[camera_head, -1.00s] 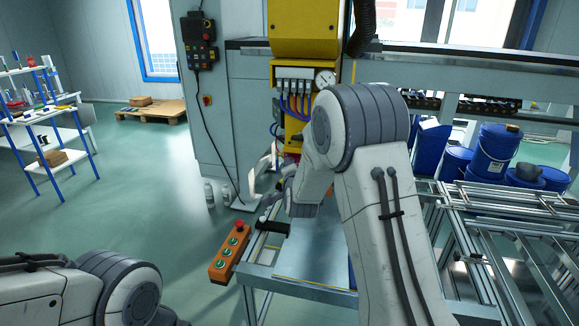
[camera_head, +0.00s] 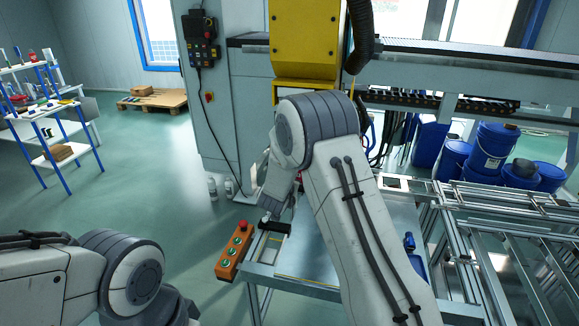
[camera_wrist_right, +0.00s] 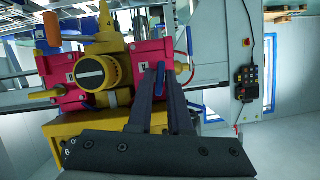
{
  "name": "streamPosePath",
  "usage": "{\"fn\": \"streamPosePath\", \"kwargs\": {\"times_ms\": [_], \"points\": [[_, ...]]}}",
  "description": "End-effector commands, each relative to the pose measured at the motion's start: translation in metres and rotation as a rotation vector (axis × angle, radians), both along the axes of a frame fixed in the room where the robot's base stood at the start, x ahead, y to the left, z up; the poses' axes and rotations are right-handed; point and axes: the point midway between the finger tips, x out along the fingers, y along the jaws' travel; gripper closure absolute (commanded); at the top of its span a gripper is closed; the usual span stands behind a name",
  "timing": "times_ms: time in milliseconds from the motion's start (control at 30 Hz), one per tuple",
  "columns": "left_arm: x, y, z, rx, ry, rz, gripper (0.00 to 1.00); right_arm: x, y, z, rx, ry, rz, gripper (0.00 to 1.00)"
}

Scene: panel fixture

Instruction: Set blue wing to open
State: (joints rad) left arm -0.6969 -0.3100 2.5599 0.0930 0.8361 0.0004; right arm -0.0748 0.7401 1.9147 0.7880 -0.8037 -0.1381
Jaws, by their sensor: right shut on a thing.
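In the right wrist view, a yellow round knob (camera_wrist_right: 92,72) sits between two red blocks (camera_wrist_right: 62,78) on the fixture. A small blue part (camera_wrist_right: 158,84), which looks like the blue wing, shows between the dark fingers of my right gripper (camera_wrist_right: 160,72). The gripper is shut on it, in front of the right red block. The fingers hide much of the part, and its angle is hard to tell.
An orange button box (camera_head: 234,251) stands at the front left of the metal bench (camera_head: 300,285). A yellow housing (camera_head: 304,40) with a dark hose (camera_head: 361,35) rises behind my right arm. Blue drums (camera_head: 492,150) stand at the right.

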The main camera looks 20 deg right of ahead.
Motion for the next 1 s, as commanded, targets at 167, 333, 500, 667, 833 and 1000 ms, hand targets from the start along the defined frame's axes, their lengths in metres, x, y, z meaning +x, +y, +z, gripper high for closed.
{"fn": "streamPosePath", "kwargs": {"times_ms": [167,333,500,667,833,1000], "points": [[0.000,0.000,0.023,0.000,0.000,0.001,0.50,0.001,0.001,0.004,-0.092,0.063,0.002,1.00],[0.000,0.000,0.032,0.000,0.000,0.002,0.50,0.001,0.002,0.002,-0.150,0.100,0.002,1.00],[0.000,0.000,0.036,0.000,0.000,0.002,0.50,0.001,0.002,0.001,-0.180,0.120,0.003,1.00],[0.000,0.000,0.036,0.000,0.000,0.002,0.50,0.001,0.001,0.000,-0.189,0.125,0.002,1.00],[0.000,0.000,0.036,0.000,0.000,0.002,0.50,0.001,0.001,0.000,-0.190,0.125,0.002,1.00],[0.000,0.000,0.036,0.000,0.000,0.002,0.50,0.001,0.001,0.000,-0.189,0.125,0.002,0.75]]}}
